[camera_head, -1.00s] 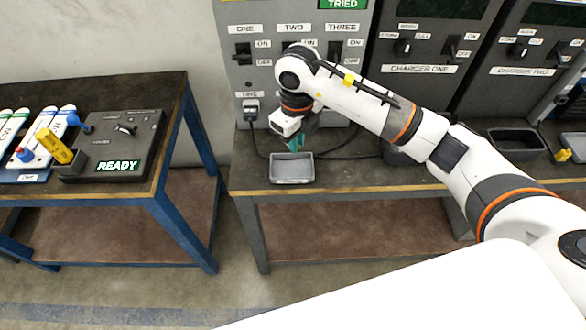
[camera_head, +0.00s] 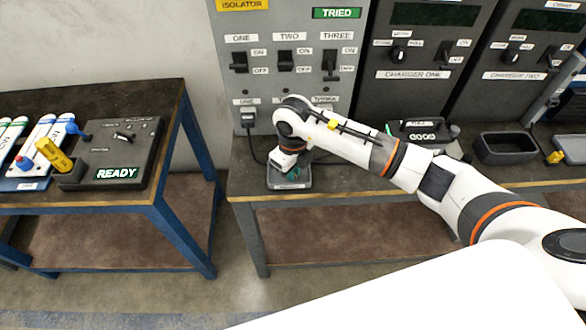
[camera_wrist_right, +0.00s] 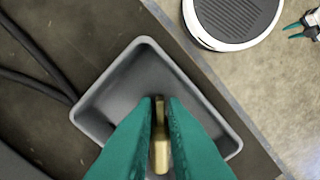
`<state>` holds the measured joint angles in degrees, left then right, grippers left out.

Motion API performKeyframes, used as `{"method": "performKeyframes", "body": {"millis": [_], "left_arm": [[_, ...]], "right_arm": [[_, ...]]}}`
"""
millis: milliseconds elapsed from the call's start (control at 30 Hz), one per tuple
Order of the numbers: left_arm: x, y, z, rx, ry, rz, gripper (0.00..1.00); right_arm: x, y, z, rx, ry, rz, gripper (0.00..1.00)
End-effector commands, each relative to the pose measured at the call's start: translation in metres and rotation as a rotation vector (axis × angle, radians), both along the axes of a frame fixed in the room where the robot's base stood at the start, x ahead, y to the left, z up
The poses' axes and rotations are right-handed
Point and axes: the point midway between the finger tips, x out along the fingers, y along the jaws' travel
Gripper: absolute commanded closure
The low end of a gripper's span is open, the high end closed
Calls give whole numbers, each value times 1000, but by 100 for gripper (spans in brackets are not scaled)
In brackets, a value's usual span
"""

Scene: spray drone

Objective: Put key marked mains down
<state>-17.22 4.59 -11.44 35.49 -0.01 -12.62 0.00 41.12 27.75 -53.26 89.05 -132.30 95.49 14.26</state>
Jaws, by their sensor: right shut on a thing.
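My right gripper (camera_head: 292,174) is over and partly inside a small grey tray (camera_head: 303,184) on the bench in front of the isolator panel. In the right wrist view its teal fingers (camera_wrist_right: 160,108) are shut on a brass key (camera_wrist_right: 161,150), held above or against the floor of the tray (camera_wrist_right: 112,92). I cannot tell whether the key touches the tray, and no marking on it is readable. At the top right of that view, my left gripper (camera_wrist_right: 301,30) shows small, its teal fingertips apart and empty.
The isolator panel (camera_head: 290,20) carries three switches and a lit TRIED sign (camera_head: 338,13). A cable plug (camera_head: 248,116) and black cables sit left of the tray. A dark bin (camera_head: 503,148) stands right on the bench. A separate blue-framed table (camera_head: 150,205) holds a READY box (camera_head: 118,173).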

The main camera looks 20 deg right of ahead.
Motion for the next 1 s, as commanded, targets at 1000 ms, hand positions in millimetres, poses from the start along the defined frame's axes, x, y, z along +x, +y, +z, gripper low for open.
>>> {"method": "performKeyframes", "body": {"millis": [1000], "left_arm": [[1,0,-10,0,-1,-1,64]], "right_arm": [[1,-1,92,-1,-5,1,67]]}}
